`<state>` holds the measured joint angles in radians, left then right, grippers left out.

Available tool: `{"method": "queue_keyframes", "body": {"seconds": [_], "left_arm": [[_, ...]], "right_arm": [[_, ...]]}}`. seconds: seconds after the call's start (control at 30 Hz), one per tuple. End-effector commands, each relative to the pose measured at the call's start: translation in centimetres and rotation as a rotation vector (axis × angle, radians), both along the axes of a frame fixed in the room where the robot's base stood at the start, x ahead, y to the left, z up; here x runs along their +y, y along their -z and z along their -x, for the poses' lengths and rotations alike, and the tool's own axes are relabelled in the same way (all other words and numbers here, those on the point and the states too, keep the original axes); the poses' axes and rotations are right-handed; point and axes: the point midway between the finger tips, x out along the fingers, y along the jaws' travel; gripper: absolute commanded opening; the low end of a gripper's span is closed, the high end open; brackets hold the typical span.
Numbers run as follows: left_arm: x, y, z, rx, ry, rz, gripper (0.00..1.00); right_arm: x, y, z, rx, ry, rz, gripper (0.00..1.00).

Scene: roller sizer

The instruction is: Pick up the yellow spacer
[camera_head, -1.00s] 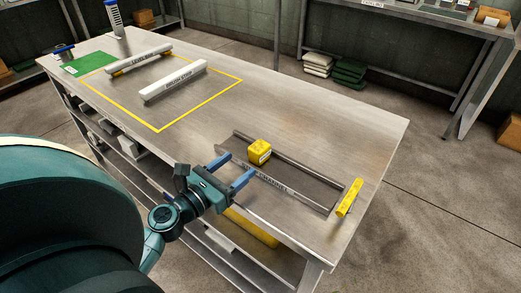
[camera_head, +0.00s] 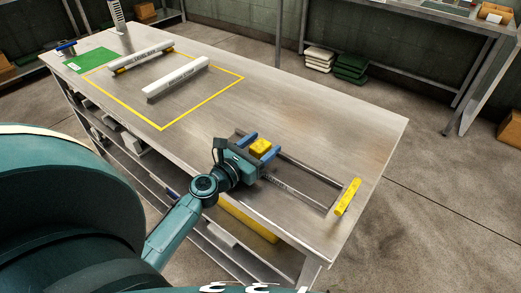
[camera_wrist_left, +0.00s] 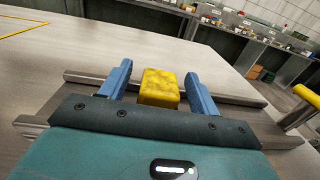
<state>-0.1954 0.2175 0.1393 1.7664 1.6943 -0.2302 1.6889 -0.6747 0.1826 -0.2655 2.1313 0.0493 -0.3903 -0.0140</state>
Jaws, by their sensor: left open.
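The yellow spacer (camera_head: 260,147) is a small block at the left end of the metal channel on the table. It also shows in the left wrist view (camera_wrist_left: 159,88), standing between the two blue fingers. My left gripper (camera_head: 261,144) is open, with one finger on each side of the spacer. In the left wrist view the fingers of the left gripper (camera_wrist_left: 160,82) show a gap to the block on both sides. The spacer's lower part is partly hidden by the gripper body. My right gripper is not in view.
The rails of the channel (camera_head: 310,172) run right from the spacer. A yellow bar (camera_head: 348,197) stands at the channel's right end. The table's middle (camera_head: 290,105) is clear.

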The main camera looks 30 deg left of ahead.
Motion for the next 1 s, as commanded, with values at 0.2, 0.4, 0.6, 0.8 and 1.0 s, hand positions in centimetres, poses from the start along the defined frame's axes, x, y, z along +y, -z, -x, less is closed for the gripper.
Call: {"method": "queue_keyframes", "body": {"seconds": [0.2, 0.4, 0.6, 0.8, 1.0], "left_arm": [[0.0, 0.0, 0.0, 0.000, 0.000, 0.000, 0.45], [0.0, 0.0, 0.0, 0.000, 0.000, 0.000, 0.29], [0.0, 0.0, 0.0, -0.001, 0.000, 0.000, 0.13], [0.0, -0.1, 0.0, -0.001, 0.000, 0.000, 0.13], [0.0, -2.3, 0.0, -0.002, 0.001, -0.003, 0.13]], "right_arm": [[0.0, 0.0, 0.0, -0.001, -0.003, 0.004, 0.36], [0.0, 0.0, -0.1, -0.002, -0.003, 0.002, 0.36], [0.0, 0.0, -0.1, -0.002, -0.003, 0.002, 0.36], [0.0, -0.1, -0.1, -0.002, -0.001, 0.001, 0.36], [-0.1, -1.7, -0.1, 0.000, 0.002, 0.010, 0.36]]}}
